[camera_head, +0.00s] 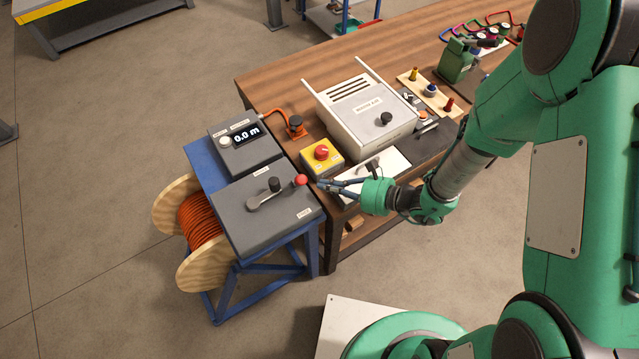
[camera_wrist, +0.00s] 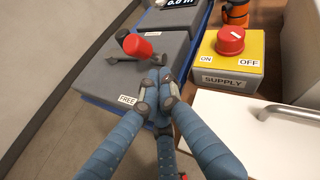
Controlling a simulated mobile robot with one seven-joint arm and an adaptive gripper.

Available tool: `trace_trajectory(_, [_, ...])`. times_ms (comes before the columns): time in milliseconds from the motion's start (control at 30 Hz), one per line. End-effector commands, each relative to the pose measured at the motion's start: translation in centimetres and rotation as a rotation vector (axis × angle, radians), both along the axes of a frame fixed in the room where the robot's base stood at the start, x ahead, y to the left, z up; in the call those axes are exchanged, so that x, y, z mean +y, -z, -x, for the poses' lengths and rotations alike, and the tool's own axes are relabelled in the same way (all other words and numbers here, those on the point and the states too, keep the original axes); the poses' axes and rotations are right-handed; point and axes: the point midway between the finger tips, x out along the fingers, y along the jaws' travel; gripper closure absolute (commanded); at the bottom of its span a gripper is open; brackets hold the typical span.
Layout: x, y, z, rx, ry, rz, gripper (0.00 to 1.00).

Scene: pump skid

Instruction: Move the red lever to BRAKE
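The lever's red knob (camera_head: 301,179) stands on the near grey box (camera_head: 240,222), at the box's right side. The lever's dark bar lies across the box top, with a black knob (camera_head: 275,184) near its middle. In the wrist view the red knob (camera_wrist: 138,46) is just beyond my fingertips. A FREE label (camera_wrist: 127,100) is on the box's near edge; another label (camera_head: 261,171) at the far edge is too small to read. My gripper (camera_head: 321,184) is right of the red knob, apart from it. Its fingertips (camera_wrist: 158,93) meet, with nothing seen between them.
A yellow SUPPLY box (camera_head: 322,158) with a red knob stands close behind my gripper. A white panel with a handle (camera_head: 368,168) lies beside it. A display box (camera_head: 245,146) reading 0.0 m is behind the lever box. A cable drum (camera_head: 186,240) is at left.

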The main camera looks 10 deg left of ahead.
Motion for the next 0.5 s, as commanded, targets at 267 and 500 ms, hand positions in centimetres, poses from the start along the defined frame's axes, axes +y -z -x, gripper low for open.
trace_trajectory(267, [1.8,-0.7,0.1,0.0,0.0,0.0,1.0])
trace_trajectory(500, [2.3,-0.9,0.2,0.001,0.0,0.0,1.0])
